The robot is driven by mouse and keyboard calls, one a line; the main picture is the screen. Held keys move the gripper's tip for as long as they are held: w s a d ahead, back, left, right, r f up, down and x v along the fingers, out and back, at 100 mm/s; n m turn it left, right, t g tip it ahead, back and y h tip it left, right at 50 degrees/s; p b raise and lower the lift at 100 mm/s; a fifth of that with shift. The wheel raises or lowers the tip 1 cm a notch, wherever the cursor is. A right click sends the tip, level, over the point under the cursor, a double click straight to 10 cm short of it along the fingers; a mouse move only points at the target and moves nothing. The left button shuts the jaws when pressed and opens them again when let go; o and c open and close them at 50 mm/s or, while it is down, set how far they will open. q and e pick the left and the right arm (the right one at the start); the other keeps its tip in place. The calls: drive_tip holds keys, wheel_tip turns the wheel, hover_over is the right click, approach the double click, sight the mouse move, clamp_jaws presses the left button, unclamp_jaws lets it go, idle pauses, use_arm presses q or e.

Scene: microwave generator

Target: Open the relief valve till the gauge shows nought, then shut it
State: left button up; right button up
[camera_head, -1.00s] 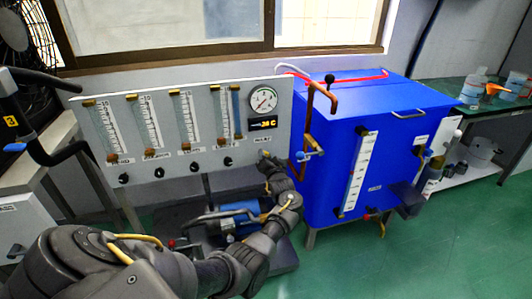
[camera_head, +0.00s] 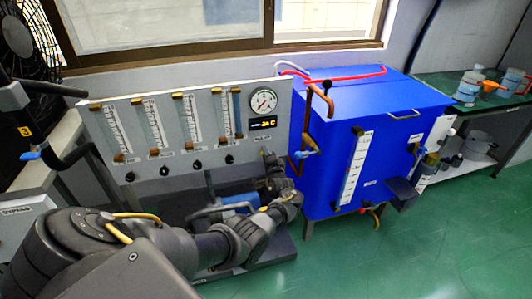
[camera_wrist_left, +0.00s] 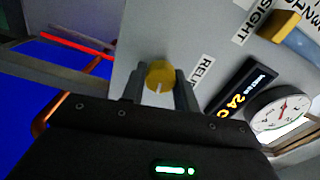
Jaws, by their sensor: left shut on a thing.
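The relief valve's brass knob (camera_wrist_left: 160,74) sits on the grey panel (camera_wrist_left: 150,30), beside a label partly reading "RELI". My left gripper (camera_wrist_left: 160,84) has its two fingers on either side of the knob, shut on it. In the head view my left gripper (camera_head: 268,156) is at the panel's lower right corner and its own arm hides most of the knob. The round white gauge (camera_head: 263,101) is above it; it also shows in the wrist view (camera_wrist_left: 280,110). Its red needle is visible, but the figures are too small to read. My right gripper is out of view.
A lit display (camera_head: 262,123) is just under the gauge. Several flow tubes (camera_head: 155,126) and black knobs (camera_head: 163,171) line the panel. A blue tank (camera_head: 385,130) with a copper pipe (camera_head: 309,120) stands close on the right. Green floor (camera_head: 440,240) is clear at lower right.

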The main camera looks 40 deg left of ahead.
use_arm(q)
drive_tip(key=shift+m, duration=0.9)
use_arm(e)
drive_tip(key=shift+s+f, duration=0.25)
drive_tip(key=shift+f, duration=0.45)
use_arm(q)
drive_tip(key=shift+p, duration=0.3)
drive_tip(key=o, duration=1)
drive_tip(key=shift+d, duration=0.15)
drive_tip(key=p+v, duration=0.3)
drive_tip(key=v, duration=0.7)
drive_tip(key=shift+s+d, duration=0.2)
drive_tip(key=shift+d, duration=0.05)
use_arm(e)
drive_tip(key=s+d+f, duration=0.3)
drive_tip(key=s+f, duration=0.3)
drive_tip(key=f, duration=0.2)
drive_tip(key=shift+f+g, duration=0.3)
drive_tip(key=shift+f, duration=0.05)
